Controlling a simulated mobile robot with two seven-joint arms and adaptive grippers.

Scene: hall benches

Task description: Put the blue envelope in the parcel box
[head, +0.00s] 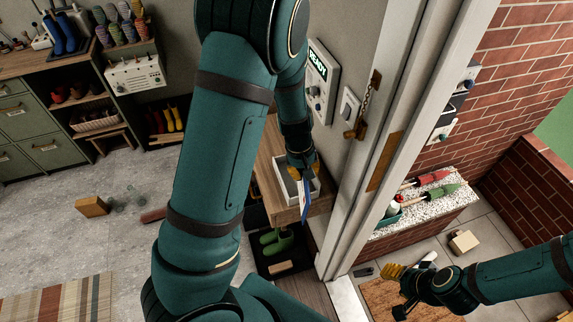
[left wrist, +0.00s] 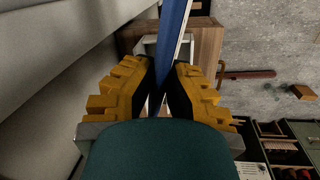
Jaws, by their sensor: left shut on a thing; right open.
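The blue envelope (head: 305,206) is seen nearly edge-on, hanging from my left gripper (head: 301,168). In the left wrist view, the blue envelope (left wrist: 173,30) stands between the yellow fingers of my left gripper (left wrist: 163,85), which is shut on it. Beneath it, a white-rimmed open box (head: 316,193) sits on a small wooden bench; I take it as the parcel box. In the left wrist view, its rim (left wrist: 140,46) shows behind the envelope. I cannot tell whether the envelope's lower end is inside the box. My right gripper (head: 396,284) is open and empty, beyond the door frame.
The wooden bench (head: 268,145) stands against a wall with a READY panel (head: 320,75). A white door frame (head: 375,150) separates my arms. Green clogs (head: 277,242) lie below the bench. A small block (head: 92,206) is on the floor at left.

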